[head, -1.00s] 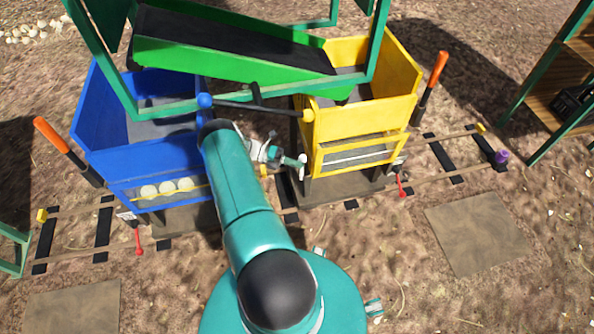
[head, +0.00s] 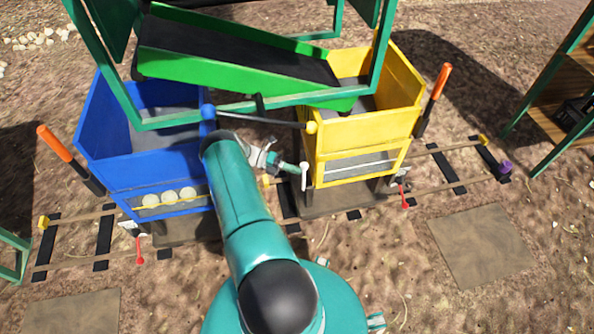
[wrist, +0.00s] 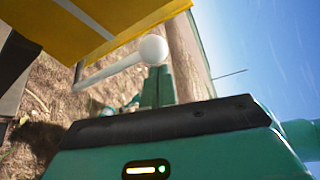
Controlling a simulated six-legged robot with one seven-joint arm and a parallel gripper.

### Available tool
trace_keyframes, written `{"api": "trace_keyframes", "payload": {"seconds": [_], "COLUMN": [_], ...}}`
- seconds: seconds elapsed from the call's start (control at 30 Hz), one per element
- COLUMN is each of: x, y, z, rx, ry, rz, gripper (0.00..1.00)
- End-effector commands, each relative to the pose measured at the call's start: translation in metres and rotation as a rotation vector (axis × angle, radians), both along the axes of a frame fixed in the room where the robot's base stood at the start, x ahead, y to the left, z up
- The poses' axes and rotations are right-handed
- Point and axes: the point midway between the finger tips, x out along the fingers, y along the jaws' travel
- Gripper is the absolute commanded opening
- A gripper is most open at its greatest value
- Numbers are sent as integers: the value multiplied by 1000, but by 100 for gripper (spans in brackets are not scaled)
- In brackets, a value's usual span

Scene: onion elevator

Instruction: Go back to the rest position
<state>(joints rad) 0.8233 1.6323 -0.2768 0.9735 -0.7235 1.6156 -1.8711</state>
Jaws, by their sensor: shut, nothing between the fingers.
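My gripper (head: 290,167) is small in the head view, between the blue bin (head: 140,170) and the yellow bin (head: 365,125). It is shut and holds nothing. My arm reaches forward to it from the bottom middle. A pale rod with a round end (head: 304,168) is close to the gripper tip; I cannot tell whether they touch. The wrist view shows this rod (wrist: 150,50) below the yellow bin's edge (wrist: 110,22), with my teal hand filling the bottom.
A green chute (head: 235,55) in a green frame slopes above the bins. A bar with blue and yellow ends (head: 260,119) spans between them. Orange-handled levers stand outside each bin (head: 55,143) (head: 441,80). Pale balls (head: 170,197) show in the blue bin. Rails run underneath; a shelf (head: 560,90) stands right.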

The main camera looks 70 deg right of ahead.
Motion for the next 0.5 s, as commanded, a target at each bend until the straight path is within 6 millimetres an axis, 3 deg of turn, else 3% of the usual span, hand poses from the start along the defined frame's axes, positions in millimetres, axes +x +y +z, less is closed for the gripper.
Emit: {"api": "trace_keyframes", "payload": {"seconds": [0.2, 0.5], "x": [41, 63], "y": [0, 1], "z": [5, 9], "rx": [-3, 0], "ry": [-4, -2], "rz": [5, 3], "gripper": [0, 0]}}
